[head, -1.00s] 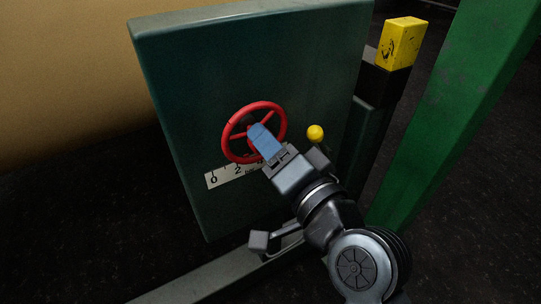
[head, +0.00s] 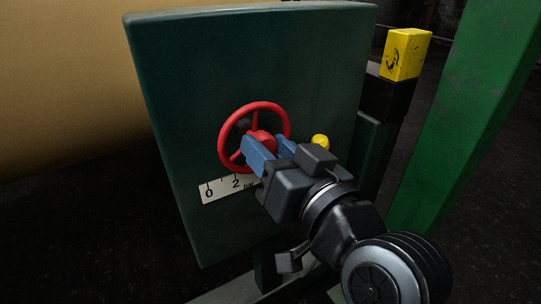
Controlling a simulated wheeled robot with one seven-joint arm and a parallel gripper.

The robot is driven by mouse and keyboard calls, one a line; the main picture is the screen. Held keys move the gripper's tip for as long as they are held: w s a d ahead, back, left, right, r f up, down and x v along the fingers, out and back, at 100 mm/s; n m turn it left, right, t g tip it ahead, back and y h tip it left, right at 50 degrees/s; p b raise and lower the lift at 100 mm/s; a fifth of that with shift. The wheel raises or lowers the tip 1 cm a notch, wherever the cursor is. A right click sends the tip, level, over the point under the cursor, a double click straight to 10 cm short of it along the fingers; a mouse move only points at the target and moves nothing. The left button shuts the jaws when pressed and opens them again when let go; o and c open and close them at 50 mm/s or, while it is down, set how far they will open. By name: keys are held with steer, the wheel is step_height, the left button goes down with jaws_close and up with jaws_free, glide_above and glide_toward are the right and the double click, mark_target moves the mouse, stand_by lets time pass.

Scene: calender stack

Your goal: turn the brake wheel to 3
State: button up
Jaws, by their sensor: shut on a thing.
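The red brake wheel (head: 260,136) stands on the front of a dark green cabinet (head: 200,70). One spoke points up and another points down to the left. My gripper (head: 268,145) reaches in from the lower right. Its two blue fingers are at the wheel's hub and are shut on the wheel. They hide the lower right of the wheel, so the exact grip on hub or spoke is hard to see. No pointer is visible.
A yellow-topped block (head: 407,55) and a green post (head: 470,120) stand to the right. A large tan cylinder (head: 70,90) lies at the left. The dark floor at lower left is clear.

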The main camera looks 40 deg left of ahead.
steer(key=shift+f, duration=0.15)
stand_by(0.3)
steer(key=o, duration=1.1)
steer(key=shift+c, duration=0.2)
steer(key=v, duration=0.7)
steer(key=shift+s+d, duration=0.15)
steer(key=shift+d, duration=0.2)
